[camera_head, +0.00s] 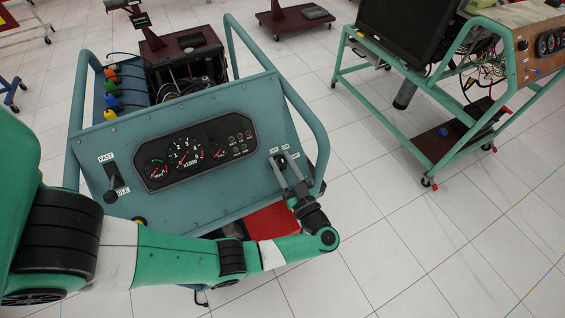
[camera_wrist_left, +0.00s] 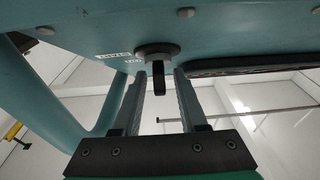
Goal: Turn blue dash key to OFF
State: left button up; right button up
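The blue engine trainer (camera_head: 232,112) has a dash panel with gauges. Its key switch sits at the panel's right end, under small white labels, and is mostly hidden by my left gripper (camera_head: 284,172) in the head view. In the left wrist view the round switch collar (camera_wrist_left: 151,51) carries a dark key (camera_wrist_left: 158,80) that stands out from the panel. My left gripper (camera_wrist_left: 159,76) is open, with one finger on each side of the key. Gaps show between the key and both fingers. The key's labelled position cannot be read. My right gripper is not in view.
A throttle lever (camera_head: 112,178) with FAST and IDLE labels is at the panel's left. Blue frame tubes (camera_head: 306,118) rise close beside the key area. Another trainer with a green frame (camera_head: 421,98) stands to the right, with open tiled floor (camera_head: 400,235) in front.

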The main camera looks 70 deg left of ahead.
pick_arm(q)
jog(key=d, duration=0.3)
jog(key=d+f, duration=0.1)
jog(key=shift+w+d+b, duration=0.35)
jog(key=shift+w, duration=0.05)
jog(key=d+b, duration=0.6)
jog(key=b, duration=0.5)
jog(key=shift+w+d+f, duration=0.3)
jog(key=shift+d+f, duration=0.05)
jog(key=shift+f, duration=0.05)
